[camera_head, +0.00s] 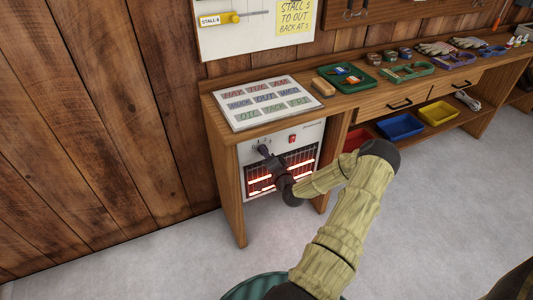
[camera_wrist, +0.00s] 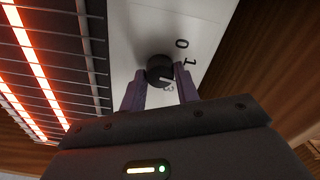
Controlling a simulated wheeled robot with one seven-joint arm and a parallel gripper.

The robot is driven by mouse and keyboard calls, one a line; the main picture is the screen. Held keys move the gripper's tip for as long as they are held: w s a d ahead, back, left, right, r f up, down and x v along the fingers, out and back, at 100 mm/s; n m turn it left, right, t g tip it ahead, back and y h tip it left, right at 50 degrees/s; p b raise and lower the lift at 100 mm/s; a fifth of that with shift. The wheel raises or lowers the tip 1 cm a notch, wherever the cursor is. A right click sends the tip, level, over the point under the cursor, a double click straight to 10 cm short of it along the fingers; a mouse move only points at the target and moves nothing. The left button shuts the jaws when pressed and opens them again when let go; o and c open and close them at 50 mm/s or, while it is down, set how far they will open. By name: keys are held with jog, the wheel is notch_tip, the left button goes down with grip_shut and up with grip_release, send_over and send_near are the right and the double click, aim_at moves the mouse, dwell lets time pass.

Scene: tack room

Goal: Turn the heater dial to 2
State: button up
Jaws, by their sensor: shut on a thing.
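The heater (camera_head: 308,136) is a white-fronted unit with glowing orange bars behind a grille, set under the left end of the bench. Its black dial (camera_wrist: 160,68) sits on the white panel in the wrist view. My gripper (camera_wrist: 160,88) is shut on the dial, one purple finger on each side. In the head view my gripper (camera_head: 267,163) is in front of the heater.
A red switch (camera_head: 292,138) is on the heater panel. The wooden bench (camera_head: 375,100) holds a label board (camera_head: 268,117), a green tray (camera_head: 335,86) and tools. Blue (camera_head: 399,134) and yellow (camera_head: 437,114) bins stand on the lower shelf. The grey floor at left is clear.

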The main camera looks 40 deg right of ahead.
jog(key=shift+m, duration=1.3)
jog(key=shift+f, duration=0.1)
jog(key=o, duration=1)
jog(key=p+v, duration=0.3)
jog(key=v, duration=1.4)
jog(key=shift+s+d, duration=0.1)
jog(key=shift+s, duration=0.15)
